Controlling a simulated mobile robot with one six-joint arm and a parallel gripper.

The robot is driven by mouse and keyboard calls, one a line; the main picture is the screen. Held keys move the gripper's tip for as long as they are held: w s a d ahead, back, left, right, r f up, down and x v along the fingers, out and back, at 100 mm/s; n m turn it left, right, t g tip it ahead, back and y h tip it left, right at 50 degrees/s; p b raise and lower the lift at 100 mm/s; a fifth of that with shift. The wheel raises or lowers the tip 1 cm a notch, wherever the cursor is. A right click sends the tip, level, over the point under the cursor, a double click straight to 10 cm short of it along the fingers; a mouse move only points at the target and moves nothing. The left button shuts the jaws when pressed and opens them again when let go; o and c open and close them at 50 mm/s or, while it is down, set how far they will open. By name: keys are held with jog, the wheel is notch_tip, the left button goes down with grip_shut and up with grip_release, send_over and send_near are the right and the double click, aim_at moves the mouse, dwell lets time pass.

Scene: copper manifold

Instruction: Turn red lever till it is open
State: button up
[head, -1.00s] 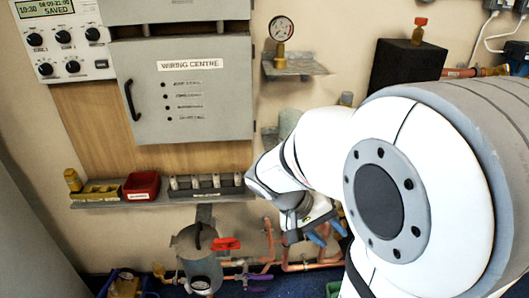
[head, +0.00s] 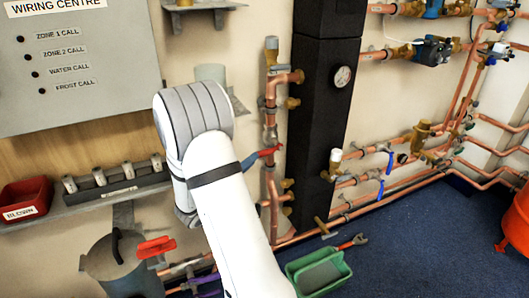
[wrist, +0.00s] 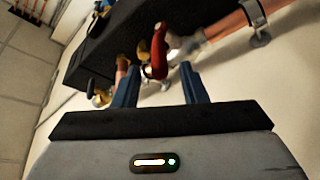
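A red lever (head: 265,153) sits on a vertical copper pipe left of the tall black column. My gripper (head: 249,162) is at its left end in the head view, mostly hidden behind my arm. In the wrist view, the red lever (wrist: 157,58) lies just beyond and between the two blue fingertips of my gripper (wrist: 161,78). The fingers are apart, and a gap shows on both sides of the lever. I cannot tell whether a finger touches it. A second red lever (head: 155,247) is on the piping beside the grey vessel at the lower left.
The black column (head: 322,110) with a gauge stands right of the lever. Copper pipes (head: 272,195) run close around it. A shelf (head: 90,205) with a red bin (head: 25,198) is at left. A green tray (head: 318,272) lies on the blue floor, which is open to the right.

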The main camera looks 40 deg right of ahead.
aim_at(268, 152)
jog(key=x, duration=0.6)
jog(key=shift+d, duration=0.3)
grip_shut()
jog(key=shift+b, duration=0.3)
